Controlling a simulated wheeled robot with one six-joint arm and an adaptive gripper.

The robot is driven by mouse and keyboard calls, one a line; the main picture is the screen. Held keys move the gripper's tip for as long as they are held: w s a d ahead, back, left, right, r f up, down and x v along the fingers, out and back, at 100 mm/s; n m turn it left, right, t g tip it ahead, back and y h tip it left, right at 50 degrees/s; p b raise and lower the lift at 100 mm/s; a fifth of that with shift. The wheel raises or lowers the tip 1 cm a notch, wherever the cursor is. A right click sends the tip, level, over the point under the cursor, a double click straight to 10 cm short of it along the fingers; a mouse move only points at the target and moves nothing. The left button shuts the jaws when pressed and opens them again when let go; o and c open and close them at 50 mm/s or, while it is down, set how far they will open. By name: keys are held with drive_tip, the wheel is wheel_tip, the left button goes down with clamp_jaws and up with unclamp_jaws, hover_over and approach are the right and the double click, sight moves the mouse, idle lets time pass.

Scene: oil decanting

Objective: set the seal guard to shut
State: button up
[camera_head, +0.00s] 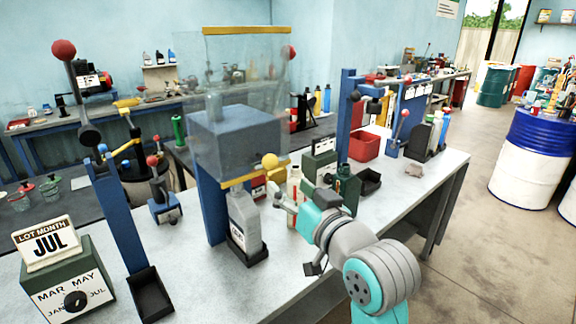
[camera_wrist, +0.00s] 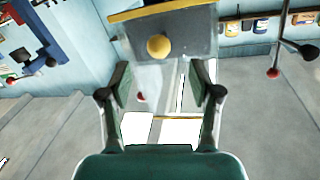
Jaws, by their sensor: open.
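The seal guard is a clear panel (camera_head: 243,82) with yellow strips along its top and bottom edges, in front of a blue-grey block (camera_head: 235,140) on a blue post. A yellow ball knob (camera_head: 270,160) sits at its lower strip. In the wrist view the knob (camera_wrist: 158,46) lies beyond my fingertips, centred between them. My gripper (camera_head: 290,199) is just below and right of the knob, apart from it. In the wrist view my gripper (camera_wrist: 162,85) is open with nothing between its fingers. I cannot tell the guard's exact setting.
A grey bottle (camera_head: 244,222) stands in a black holder under the block. Dark green and cream bottles stand close to my gripper. A calendar box (camera_head: 65,280) and a red-knobbed lever (camera_head: 64,50) are at left. A red bin (camera_head: 364,147) is behind.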

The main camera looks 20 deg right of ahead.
sight(274, 165)
drive_tip(key=w, duration=0.3)
drive_tip(key=w+r, duration=0.1)
drive_tip(key=w, duration=0.6)
drive_tip(key=shift+w+a+r, duration=0.2)
drive_tip(key=shift+a, duration=0.15)
clamp_jaws()
